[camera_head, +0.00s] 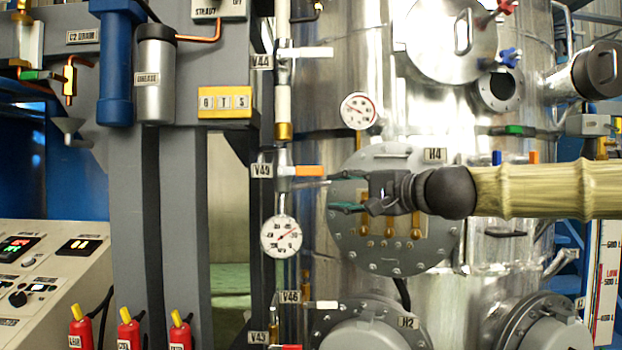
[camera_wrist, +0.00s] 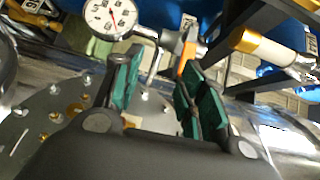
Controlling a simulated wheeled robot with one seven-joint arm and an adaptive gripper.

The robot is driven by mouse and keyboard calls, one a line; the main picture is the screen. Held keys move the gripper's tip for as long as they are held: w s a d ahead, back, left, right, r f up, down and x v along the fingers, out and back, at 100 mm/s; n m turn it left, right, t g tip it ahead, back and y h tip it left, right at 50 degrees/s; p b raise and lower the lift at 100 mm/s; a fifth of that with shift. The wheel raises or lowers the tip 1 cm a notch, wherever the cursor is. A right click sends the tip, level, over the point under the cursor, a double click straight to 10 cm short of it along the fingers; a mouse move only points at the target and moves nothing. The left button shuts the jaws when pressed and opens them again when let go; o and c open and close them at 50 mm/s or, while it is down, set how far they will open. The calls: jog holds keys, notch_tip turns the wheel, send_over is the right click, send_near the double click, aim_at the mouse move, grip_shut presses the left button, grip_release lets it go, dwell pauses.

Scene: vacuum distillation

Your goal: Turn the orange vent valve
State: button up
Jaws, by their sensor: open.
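The vent valve's orange handle (camera_head: 308,171) points right, about level, from the vertical pipe (camera_head: 283,155) beside a small label. In the wrist view the orange handle (camera_wrist: 187,54) shows just beyond the tip of the right-hand finger. My gripper (camera_head: 338,191) is open and empty, with green pads on its fingers. In the head view its tips point left, just right of the handle and slightly lower. In the wrist view my gripper (camera_wrist: 163,66) shows a gap between its pads. I cannot tell whether a finger touches the handle.
A dial gauge (camera_head: 281,237) sits below the valve, and another gauge (camera_head: 358,111) is up to the right. The round bolted flange (camera_head: 370,255) lies behind my gripper. A white handle (camera_head: 312,53) is higher on the pipe. A grey column (camera_head: 232,160) stands to the left.

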aim_at(313, 171)
notch_tip(313, 171, up, 4)
jog(key=shift+y, duration=0.4)
jog(key=shift+p+x, duration=1.25)
jog(key=shift+x, duration=3.65)
grip_shut()
